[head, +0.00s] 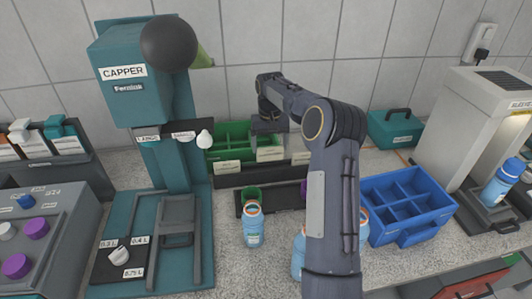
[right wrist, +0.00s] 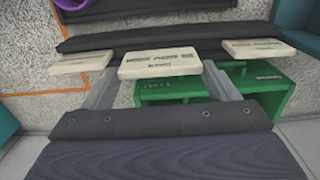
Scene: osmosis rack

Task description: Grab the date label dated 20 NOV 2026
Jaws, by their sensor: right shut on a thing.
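Three cream date labels sit in a row along a dark rack (head: 258,175) at the back of the counter. My right gripper (head: 268,140) reaches over the middle label (head: 271,154). In the right wrist view, the fingers of my right gripper (right wrist: 160,66) are shut on the two ends of this middle label (right wrist: 160,64). Its print is too blurred to read the date for certain. The other labels, one on the left (right wrist: 82,62) and one on the right (right wrist: 259,48), lie apart from the fingers. My left gripper is not in view.
A green compartment box (head: 232,135) stands right behind the labels. The teal capper (head: 130,70) stands to the left. A blue bottle (head: 253,228) and a blue divided crate (head: 405,205) are in front and to the right. My right forearm hides part of the counter.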

